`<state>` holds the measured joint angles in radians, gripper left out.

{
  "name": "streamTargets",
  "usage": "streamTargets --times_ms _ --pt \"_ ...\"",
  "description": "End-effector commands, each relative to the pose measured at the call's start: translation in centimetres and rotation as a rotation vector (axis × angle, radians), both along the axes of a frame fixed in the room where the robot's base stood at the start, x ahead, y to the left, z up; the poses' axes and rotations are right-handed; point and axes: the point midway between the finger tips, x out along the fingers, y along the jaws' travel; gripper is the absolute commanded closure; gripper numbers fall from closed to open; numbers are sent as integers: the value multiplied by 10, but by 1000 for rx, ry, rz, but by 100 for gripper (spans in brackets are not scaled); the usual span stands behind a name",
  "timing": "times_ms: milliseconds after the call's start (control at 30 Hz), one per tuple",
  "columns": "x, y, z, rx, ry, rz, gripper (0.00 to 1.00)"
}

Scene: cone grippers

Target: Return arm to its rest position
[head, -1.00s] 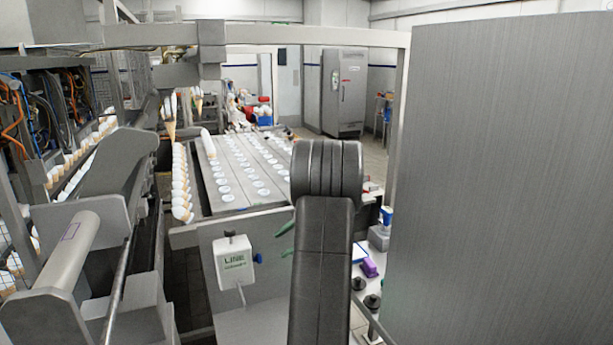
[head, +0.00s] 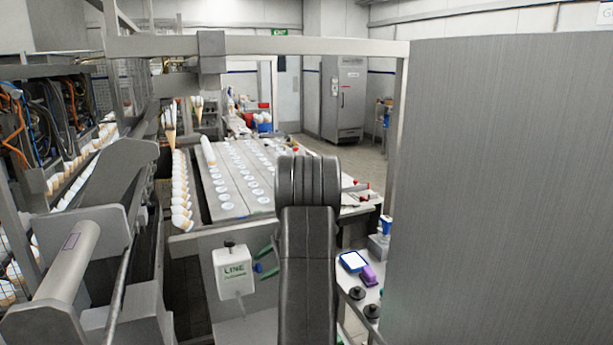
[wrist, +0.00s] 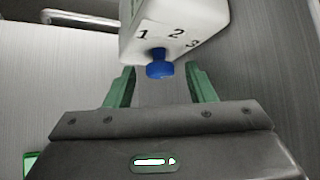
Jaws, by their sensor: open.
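My arm's dark links (head: 308,250) rise in the middle of the head view. Only the green fingers of my gripper (head: 267,260) show there, left of the arm and beside the white box marked LINE (head: 234,270). The box's blue knob (head: 257,267) sticks out on the side facing the fingers. In the wrist view my gripper (wrist: 160,82) has its two green fingers apart, with nothing held. The blue knob (wrist: 159,68) appears between the fingertips, under the white box (wrist: 175,25) with the numbers 1, 2 and 3. I cannot tell the exact gap to the knob.
A large grey panel (head: 500,190) fills the right. A conveyor (head: 230,205) with rows of white discs and cones lies beyond the box. Machinery (head: 110,210) stands at left. A side bench holds a purple item (head: 368,275) and a blue-rimmed tray (head: 353,261).

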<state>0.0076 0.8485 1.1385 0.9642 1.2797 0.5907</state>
Motion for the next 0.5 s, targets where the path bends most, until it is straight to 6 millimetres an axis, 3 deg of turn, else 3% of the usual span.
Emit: streamTargets --times_ms 167,500 --pt "0 -13 10 -2 2 -2 50" --pt "-3 -66 50 -4 2 -3 50"
